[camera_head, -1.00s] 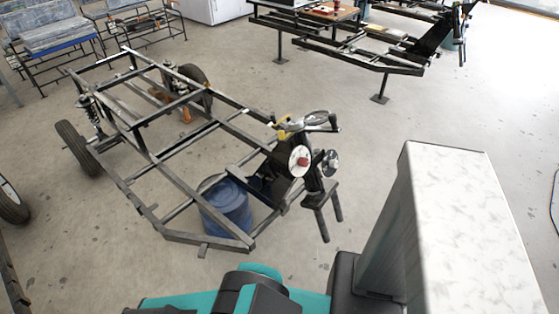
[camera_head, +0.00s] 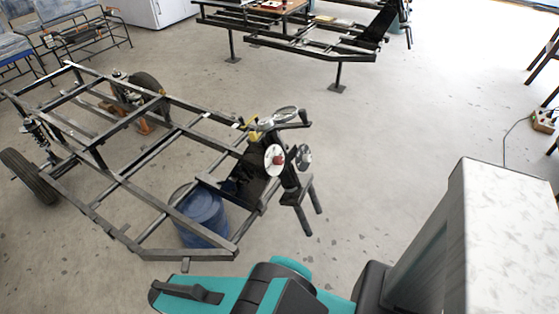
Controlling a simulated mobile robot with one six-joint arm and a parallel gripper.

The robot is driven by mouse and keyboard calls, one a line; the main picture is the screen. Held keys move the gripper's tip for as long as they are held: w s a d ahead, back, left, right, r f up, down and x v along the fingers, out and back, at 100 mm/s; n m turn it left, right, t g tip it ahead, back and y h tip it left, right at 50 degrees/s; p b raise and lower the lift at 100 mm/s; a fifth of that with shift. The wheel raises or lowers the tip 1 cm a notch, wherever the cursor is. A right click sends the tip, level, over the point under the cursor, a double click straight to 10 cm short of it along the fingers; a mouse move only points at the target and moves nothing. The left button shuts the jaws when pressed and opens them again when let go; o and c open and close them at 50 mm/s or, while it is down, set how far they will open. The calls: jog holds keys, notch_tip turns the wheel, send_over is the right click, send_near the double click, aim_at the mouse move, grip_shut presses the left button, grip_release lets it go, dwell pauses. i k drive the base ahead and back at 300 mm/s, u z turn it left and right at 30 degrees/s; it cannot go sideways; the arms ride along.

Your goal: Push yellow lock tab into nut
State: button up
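A black metal vehicle frame (camera_head: 112,187) stands on the grey floor at the left. Coil springs (camera_head: 38,132) show at its rear left, beside a black wheel (camera_head: 29,176). A second wheel (camera_head: 147,90) is on the far side. A small yellow part (camera_head: 253,136) shows near the front column; I cannot tell whether it is the lock tab. The nut is too small to make out.
A blue drum (camera_head: 203,217) stands under the front of the frame. Another black frame (camera_head: 315,48) stands at the back on legs. Metal chairs (camera_head: 83,35) and a white cabinet (camera_head: 160,10) are at the upper left. The floor right of the frame is mostly clear.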

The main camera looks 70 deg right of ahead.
aim_at(253, 135)
jog(key=u, duration=0.45)
jog(key=k, duration=0.15)
jog(key=z, duration=2.5)
jog(key=k, duration=0.95)
jog(key=u, duration=0.15)
jog(key=i, duration=0.65)
